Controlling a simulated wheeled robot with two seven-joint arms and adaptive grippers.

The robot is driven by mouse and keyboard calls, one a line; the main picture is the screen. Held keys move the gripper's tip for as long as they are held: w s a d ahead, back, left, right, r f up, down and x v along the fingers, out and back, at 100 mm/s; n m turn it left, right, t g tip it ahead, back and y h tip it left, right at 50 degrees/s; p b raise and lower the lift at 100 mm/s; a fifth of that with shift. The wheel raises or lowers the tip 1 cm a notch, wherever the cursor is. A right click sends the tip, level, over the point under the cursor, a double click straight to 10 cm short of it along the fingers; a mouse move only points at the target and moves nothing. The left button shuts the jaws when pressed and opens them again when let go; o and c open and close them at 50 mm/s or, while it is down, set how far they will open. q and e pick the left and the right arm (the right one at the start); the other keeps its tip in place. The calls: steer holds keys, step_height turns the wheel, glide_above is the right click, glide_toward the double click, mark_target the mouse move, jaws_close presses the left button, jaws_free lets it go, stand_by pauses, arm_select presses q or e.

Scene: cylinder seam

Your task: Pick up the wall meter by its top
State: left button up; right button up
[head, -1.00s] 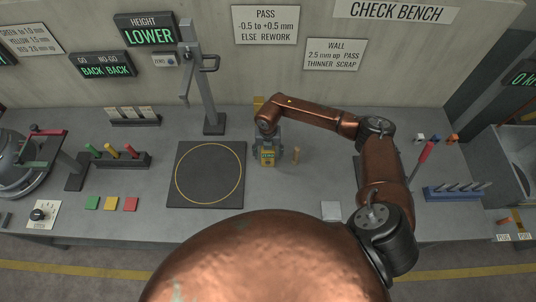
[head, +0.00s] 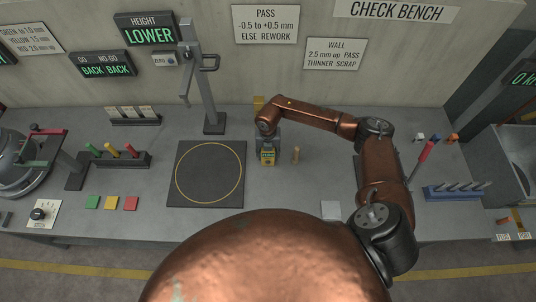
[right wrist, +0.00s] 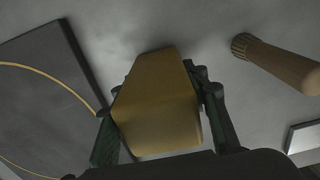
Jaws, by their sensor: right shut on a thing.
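The wall meter (head: 267,158) is a small yellow block with a greenish display on its front. It is at the middle of the bench, just right of the dark square plate. My right gripper (head: 267,145) comes down on it from above and is shut on its top. In the right wrist view the yellow meter (right wrist: 157,105) fills the space between the two dark fingers (right wrist: 160,112). I cannot tell whether its bottom touches the bench. My left gripper is not in view.
A dark square plate with a yellow ring (head: 210,201) lies left of the meter. A wooden-handled tool (head: 296,155) stands close on its right, also in the right wrist view (right wrist: 280,64). A height stand (head: 208,85) rises behind the plate.

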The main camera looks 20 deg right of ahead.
steer(key=shift+c, duration=1.1)
steer(key=shift+r, duration=0.15)
